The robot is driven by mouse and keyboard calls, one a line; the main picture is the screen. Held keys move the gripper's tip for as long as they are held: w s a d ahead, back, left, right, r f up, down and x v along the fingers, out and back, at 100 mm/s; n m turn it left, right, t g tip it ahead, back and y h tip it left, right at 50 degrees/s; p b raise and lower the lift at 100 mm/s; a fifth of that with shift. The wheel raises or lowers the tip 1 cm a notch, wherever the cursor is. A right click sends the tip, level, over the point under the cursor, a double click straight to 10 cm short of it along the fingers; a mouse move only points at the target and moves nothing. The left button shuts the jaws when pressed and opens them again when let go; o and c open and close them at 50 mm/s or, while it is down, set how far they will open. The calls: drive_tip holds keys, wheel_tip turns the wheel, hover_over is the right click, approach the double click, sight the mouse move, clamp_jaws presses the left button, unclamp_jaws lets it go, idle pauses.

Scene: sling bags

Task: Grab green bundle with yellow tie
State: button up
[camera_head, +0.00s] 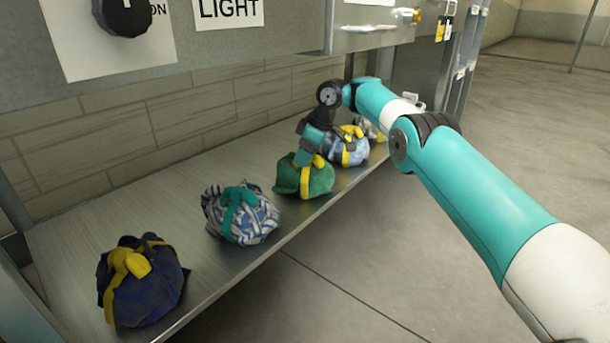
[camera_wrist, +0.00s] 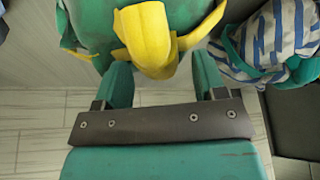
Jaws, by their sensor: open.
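The green bundle with the yellow tie (camera_head: 297,180) sits on the metal shelf, in the middle of a row of bundles. It also fills the top middle of the wrist view, where its yellow tie (camera_wrist: 150,38) faces the gripper. My gripper (camera_head: 310,162) is right at the bundle's top in the head view. In the wrist view my gripper (camera_wrist: 163,78) is open, with one green finger on each side of the yellow tie. Whether the fingers touch the bundle I cannot tell. Part of the bundle is cut off by the wrist frame.
A blue-white striped bundle with a green tie (camera_head: 240,213) sits close to the left. A dark blue bundle with a yellow tie (camera_head: 142,285) is at the near left. A light blue bundle (camera_head: 350,148) sits just behind. The metal shelf (camera_head: 90,225) has an open front edge.

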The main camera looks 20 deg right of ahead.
clamp_jaws()
drive_tip(key=shift+r, duration=0.1)
drive_tip(key=shift+r, duration=0.1)
idle(0.3)
